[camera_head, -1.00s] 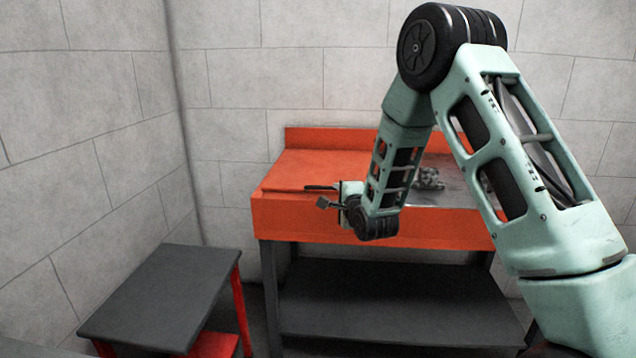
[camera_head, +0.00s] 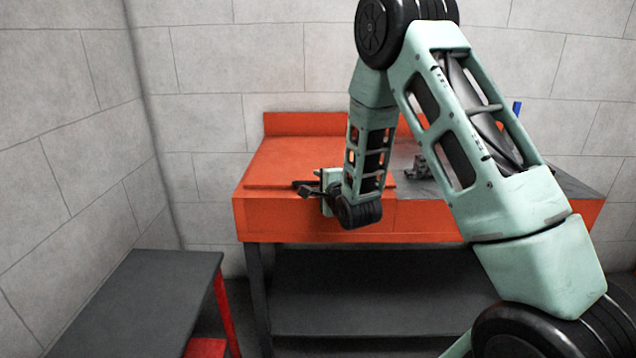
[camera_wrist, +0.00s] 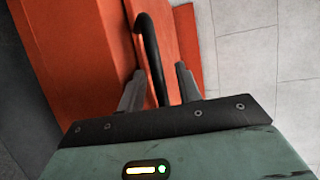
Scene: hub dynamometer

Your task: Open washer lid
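The washer is an orange-red cabinet (camera_head: 330,222) on dark legs. Its flat orange lid (camera_head: 290,160) lies down over the left part of the top and looks shut. My gripper (camera_head: 308,190) is at the lid's front edge. In the wrist view my gripper (camera_wrist: 158,82) has its two grey fingers apart. A curved black handle (camera_wrist: 150,50) on the orange lid runs between them, with a visible gap on the left and right. I cannot tell whether either finger touches it. In the head view my wrist hides part of the handle area.
A grey-topped side table (camera_head: 140,300) with red legs stands at the lower left. A grey metal worktop with a small dark part (camera_head: 420,168) is to the right of the lid. Block walls (camera_head: 60,120) close off the left and back. A dark shelf (camera_head: 370,290) sits under the washer.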

